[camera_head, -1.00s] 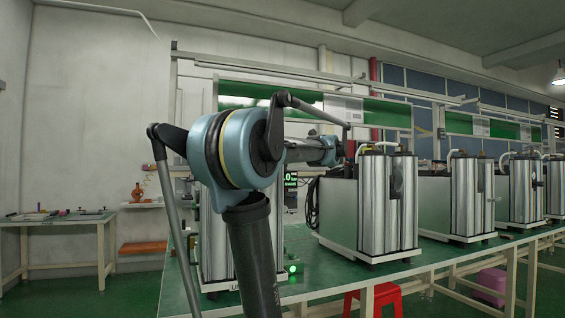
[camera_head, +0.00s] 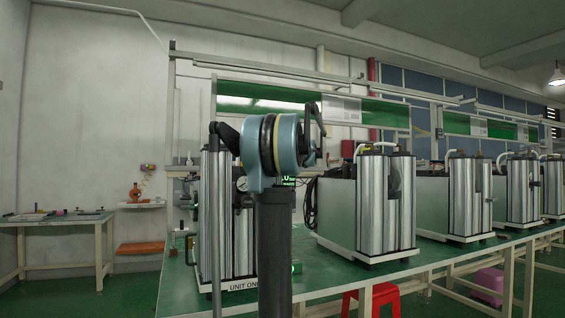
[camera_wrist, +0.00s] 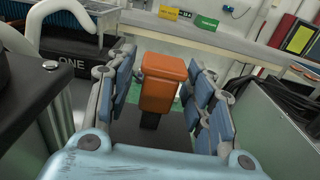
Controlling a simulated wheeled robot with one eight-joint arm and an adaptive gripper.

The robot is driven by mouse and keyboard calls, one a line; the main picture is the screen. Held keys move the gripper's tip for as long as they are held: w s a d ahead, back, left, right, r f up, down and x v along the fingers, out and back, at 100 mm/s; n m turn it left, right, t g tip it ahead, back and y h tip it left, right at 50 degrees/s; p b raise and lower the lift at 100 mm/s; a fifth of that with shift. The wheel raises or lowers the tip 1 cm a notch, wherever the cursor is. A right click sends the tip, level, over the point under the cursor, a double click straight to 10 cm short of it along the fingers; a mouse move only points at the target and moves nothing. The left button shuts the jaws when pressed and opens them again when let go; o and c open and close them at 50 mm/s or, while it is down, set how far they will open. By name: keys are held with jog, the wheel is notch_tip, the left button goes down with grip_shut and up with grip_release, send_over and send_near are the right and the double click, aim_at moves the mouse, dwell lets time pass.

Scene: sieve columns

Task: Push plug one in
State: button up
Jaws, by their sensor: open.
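In the wrist view, my gripper (camera_wrist: 160,66) is open, with blue-padded fingers on both sides. An orange block-shaped part (camera_wrist: 165,82) on a black stem shows between the fingers, with gaps on both sides. It may be plug one, but I see no label on it. Unit one shows at the left of the wrist view as a black top with "ONE" (camera_wrist: 72,64) and a pale curved hose. In the head view, unit one (camera_head: 226,215) is a pair of shiny columns on the green bench, partly behind my arm.
Other column units (camera_head: 366,205) stand in a row to the right on the bench. In the wrist view, a dark-cabled box (camera_wrist: 275,115) is close on the right. Yellow and green labels (camera_wrist: 206,23) sit on a rail beyond.

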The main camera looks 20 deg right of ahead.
jog(key=shift+w, duration=0.45)
grip_shut()
jog(key=shift+f, duration=1.75)
grip_release()
jog(key=shift+s, duration=0.1)
jog(key=s, duration=1.1)
jog(key=shift+s+d, duration=0.15)
jog(key=shift+s, duration=0.2)
